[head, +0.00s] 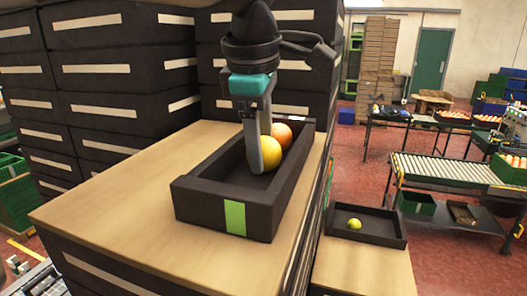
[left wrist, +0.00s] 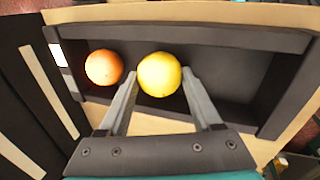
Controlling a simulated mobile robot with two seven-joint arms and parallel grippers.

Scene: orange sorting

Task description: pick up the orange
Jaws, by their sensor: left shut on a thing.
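A yellow round fruit (head: 267,168) and an orange-coloured round fruit (head: 282,134) are in a black tray (head: 203,200) with a green label on its front. The left wrist view shows the yellow fruit (left wrist: 159,75) between the fingertips and the orange-coloured fruit (left wrist: 103,67) beside it, to the left, outside the fingers. My left gripper (head: 257,165) reaches down into the tray from above and is shut on the yellow fruit. A finger hides part of that fruit in the head view. My right gripper is not in view.
The tray stands on a light wooden top (head: 130,205), with stacked black crates (head: 125,75) behind and left. A lower black tray (head: 385,233) at the right holds a small yellow-green fruit (head: 354,224). A roller conveyor (head: 445,169) stands farther right. The wooden top left of the tray is clear.

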